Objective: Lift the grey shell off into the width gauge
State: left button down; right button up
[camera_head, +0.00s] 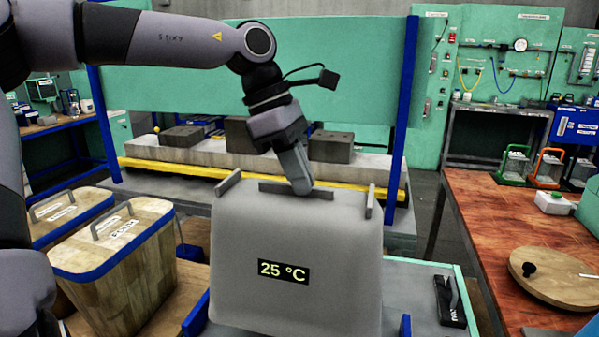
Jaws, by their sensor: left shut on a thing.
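The grey shell (295,235) is a large rounded box with a "25 °C" display on its front. It stands upright in the lower middle, with short grey tabs along its top edge. My left gripper (301,187) reaches down from above and is shut on the shell at its top middle tab. Blue uprights (405,325) show beside the shell's lower corners. Its bottom is at the picture's edge, so I cannot tell whether it rests on something. I cannot pick out the width gauge for sure. My right gripper is not in view.
Two wooden bins with blue rims (68,268) and handles stand to the left. A press with a yellow bar (200,168) and grey blocks is behind. A black labelled item (450,302) lies on the right surface. A wooden bench (480,215) holds a round board (560,277).

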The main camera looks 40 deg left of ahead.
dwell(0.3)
pick_arm(q)
jog(key=shift+d+f, duration=0.15)
jog(key=shift+f, duration=0.4)
jog(key=shift+f+b, duration=0.2)
jog(key=shift+b, duration=0.1)
notch_tip(320, 180, down, 6)
jog(key=b, duration=0.4)
jog(key=shift+r+b, duration=0.25)
jog(key=shift+b, duration=0.05)
